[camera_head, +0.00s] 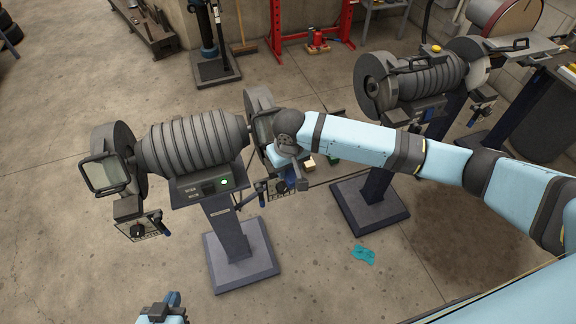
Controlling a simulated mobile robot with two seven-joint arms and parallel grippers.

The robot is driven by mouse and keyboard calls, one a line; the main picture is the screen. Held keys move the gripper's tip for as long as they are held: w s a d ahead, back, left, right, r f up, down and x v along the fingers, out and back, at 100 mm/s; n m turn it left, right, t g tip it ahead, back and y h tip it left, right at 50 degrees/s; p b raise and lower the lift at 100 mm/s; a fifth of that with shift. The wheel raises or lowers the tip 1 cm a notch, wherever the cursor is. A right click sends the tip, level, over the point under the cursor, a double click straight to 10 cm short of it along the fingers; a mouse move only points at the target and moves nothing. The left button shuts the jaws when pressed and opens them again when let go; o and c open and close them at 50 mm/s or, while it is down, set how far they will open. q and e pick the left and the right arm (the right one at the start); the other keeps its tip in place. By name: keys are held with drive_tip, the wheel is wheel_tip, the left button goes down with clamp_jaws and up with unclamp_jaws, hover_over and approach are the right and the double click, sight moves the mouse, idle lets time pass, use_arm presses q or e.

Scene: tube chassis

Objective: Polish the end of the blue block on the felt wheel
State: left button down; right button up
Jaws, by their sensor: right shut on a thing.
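The near bench grinder (192,145) stands on a pedestal, with a dark guarded wheel (120,158) at its left end and another wheel (259,112) at its right end. I cannot tell by look which wheel is felt. My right gripper (280,158) is down beside the right-end wheel, partly hidden under my dark wrist. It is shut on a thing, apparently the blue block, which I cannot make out. My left gripper (165,308) shows only in part at the bottom edge, away from the grinder; its jaws are unclear.
A green light (225,181) shows on the grinder's front. A second grinder (423,80) stands at the back right. A teal cloth (363,255) lies on open floor.

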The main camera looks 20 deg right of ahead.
use_arm(q)
drive_tip(key=shift+r+p, duration=2.45)
drive_tip(key=shift+p, duration=0.05)
idle(5.5)
